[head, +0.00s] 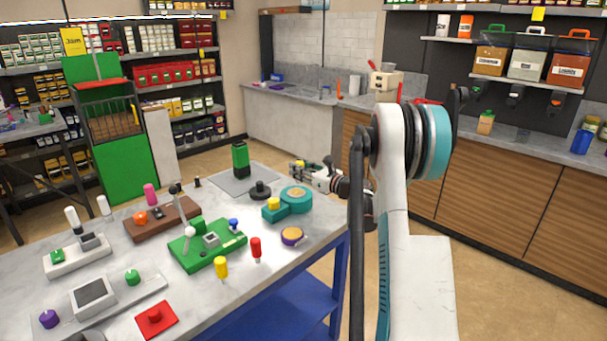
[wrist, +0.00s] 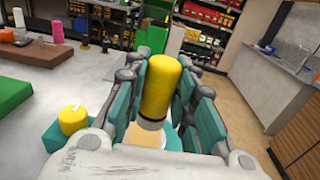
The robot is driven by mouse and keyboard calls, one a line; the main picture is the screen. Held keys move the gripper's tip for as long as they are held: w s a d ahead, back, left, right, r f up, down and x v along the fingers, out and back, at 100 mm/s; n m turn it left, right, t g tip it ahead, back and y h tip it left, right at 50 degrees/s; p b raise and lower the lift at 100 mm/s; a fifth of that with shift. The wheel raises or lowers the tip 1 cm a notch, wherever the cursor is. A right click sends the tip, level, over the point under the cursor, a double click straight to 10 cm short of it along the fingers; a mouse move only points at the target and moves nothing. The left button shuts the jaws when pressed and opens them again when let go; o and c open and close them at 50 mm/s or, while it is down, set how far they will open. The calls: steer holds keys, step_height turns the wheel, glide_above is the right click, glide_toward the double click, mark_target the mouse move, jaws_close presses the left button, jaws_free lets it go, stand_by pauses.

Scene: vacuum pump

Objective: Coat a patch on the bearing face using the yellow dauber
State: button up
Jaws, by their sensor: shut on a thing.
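My gripper (head: 299,170) is shut on the yellow dauber (wrist: 162,85), whose thick yellow handle stands between the teal fingers in the wrist view (wrist: 163,95). Its lower end has a pale collar. Below it is a teal round housing (head: 296,207) with a tan top, apparently the bearing face (head: 296,192); it also shows partly in the wrist view (wrist: 142,138). The dauber's tip is hidden, so I cannot tell whether it touches the face. In the head view the fingers hide most of the dauber.
A yellow knob (head: 273,203) on a teal block stands beside the housing. A black knob (head: 260,190) and a green canister (head: 240,160) are behind. Some grey tabletop (head: 300,262) is clear.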

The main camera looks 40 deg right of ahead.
steer(key=shift+r+p, duration=0.6)
steer(key=shift+r, duration=0.85)
